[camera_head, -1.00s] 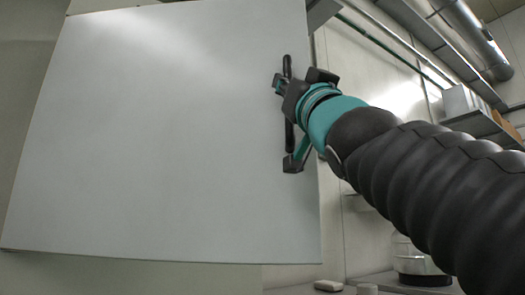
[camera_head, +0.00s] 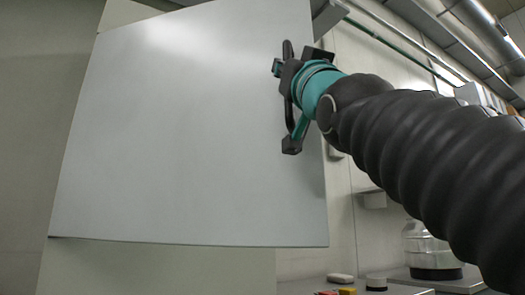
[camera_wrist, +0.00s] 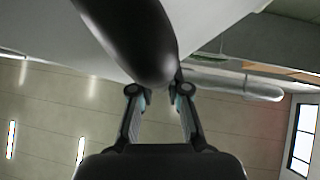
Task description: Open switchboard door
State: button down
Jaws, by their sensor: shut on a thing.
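The switchboard door (camera_head: 185,130) is a large, plain light-grey panel that fills the left and middle of the head view. Its black upright bar handle (camera_head: 289,114) is near the right edge. My gripper (camera_head: 284,72), black and teal, is shut on the upper part of the handle. In the wrist view the handle (camera_wrist: 135,40) is a dark rounded bar, large and close. My gripper's two fingers (camera_wrist: 159,95) reach up to it from below. The exact contact is partly hidden by the bar. The inside of the switchboard is not visible.
A counter (camera_head: 405,289) at lower right holds a glass jar with a dark base (camera_head: 432,248), a white block (camera_head: 340,278), a small dark-based round item (camera_head: 376,284) and small yellow and red items. Pipes run overhead on the right. Plain wall is at left.

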jog(key=c, duration=1.1)
grip_release()
jog(key=shift+c, duration=0.2)
jog(key=v, duration=1.2)
